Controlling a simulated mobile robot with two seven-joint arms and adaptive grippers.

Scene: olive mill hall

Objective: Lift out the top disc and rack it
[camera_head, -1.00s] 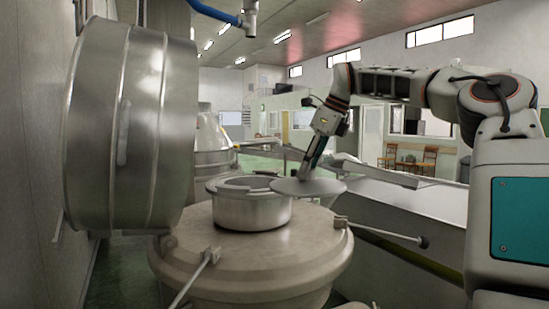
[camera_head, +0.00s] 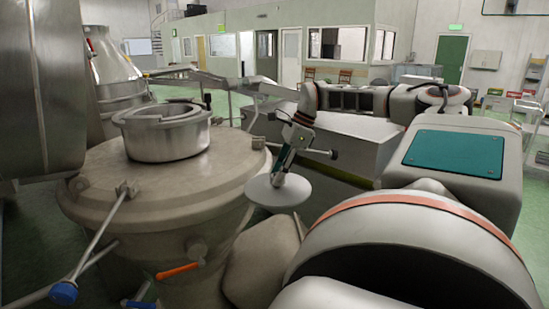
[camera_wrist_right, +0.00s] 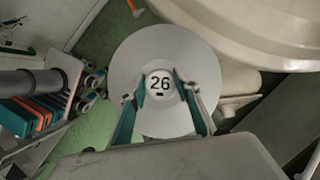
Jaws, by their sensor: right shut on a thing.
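A pale round disc (camera_head: 262,192) hangs from my right gripper (camera_head: 282,176), beside and to the right of the big round machine lid. In the right wrist view the same disc (camera_wrist_right: 125,75) fills the middle, with a white hub (camera_wrist_right: 160,91) marked 26. My right gripper (camera_wrist_right: 161,84) is shut on the hub, a finger on each side. The metal bowl (camera_head: 168,143) stands on the machine lid (camera_head: 120,182); its inside shows only partly. My left gripper is not in view.
A large metal drum (camera_head: 45,90) stands at the left. In the right wrist view a stand with a row of teal and orange pieces (camera_wrist_right: 33,117) lies left of the disc. A bench (camera_head: 335,152) is behind my right arm. Green floor shows between them.

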